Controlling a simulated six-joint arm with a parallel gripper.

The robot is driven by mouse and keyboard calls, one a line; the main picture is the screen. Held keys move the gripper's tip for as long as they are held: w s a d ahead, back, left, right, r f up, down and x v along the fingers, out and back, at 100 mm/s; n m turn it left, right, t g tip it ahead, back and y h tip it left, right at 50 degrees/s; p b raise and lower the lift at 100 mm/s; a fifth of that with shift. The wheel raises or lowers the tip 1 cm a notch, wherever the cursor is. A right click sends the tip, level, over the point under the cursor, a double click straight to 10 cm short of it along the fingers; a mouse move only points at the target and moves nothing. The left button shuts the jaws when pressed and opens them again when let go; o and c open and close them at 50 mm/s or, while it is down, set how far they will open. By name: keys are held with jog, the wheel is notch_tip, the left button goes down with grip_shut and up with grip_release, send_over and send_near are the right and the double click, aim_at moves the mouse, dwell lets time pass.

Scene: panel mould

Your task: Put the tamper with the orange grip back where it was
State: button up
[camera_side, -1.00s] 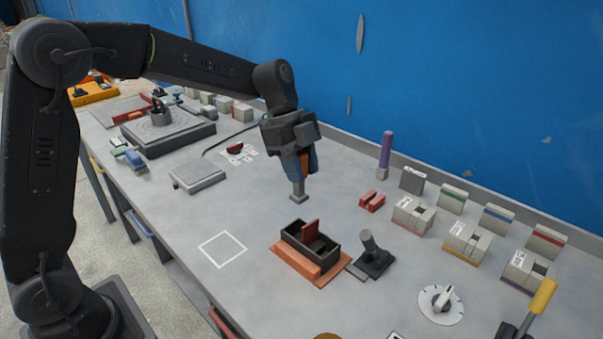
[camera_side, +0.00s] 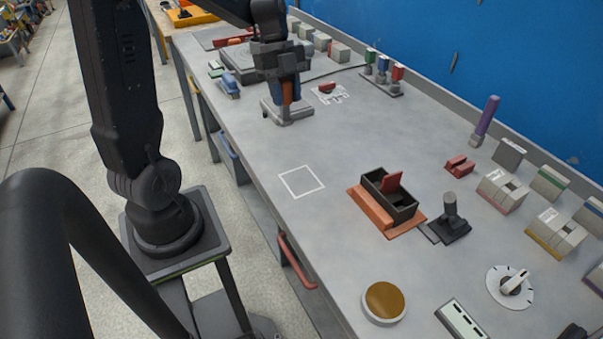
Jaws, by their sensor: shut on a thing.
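My gripper (camera_side: 286,98) is shut on the tamper with the orange grip (camera_side: 287,91). The orange grip shows as a narrow strip between the fingers. The tamper points down over the flat grey block (camera_side: 303,112) at the left part of the bench. Its foot blends into the grey below, so I cannot tell whether it touches the block. A small rack (camera_side: 378,84) with green-, blue- and red-topped pieces stands to the right, near the back edge.
A white square outline (camera_side: 302,181) on the bench is empty. A dark open mould (camera_side: 388,202) on an orange base holds a red plate. A black stand (camera_side: 450,228), purple-handled tool (camera_side: 486,120) and grey blocks (camera_side: 503,188) stand right.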

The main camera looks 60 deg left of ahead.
jog(key=s+a, duration=0.3)
jog(key=s, duration=0.3)
jog(key=shift+w+d+f, duration=1.15)
jog(key=shift+d+f, duration=0.25)
jog(key=shift+f, duration=0.6)
jog(key=shift+w+d+f, duration=1.2)
jog(key=shift+d+f, duration=0.25)
jog(key=shift+f, duration=0.55)
jog(key=shift+w+d+f, duration=1.15)
jog(key=shift+d+f, duration=0.25)
jog(key=shift+f, duration=0.6)
jog(key=shift+f, duration=0.1)
jog(key=o, duration=0.9)
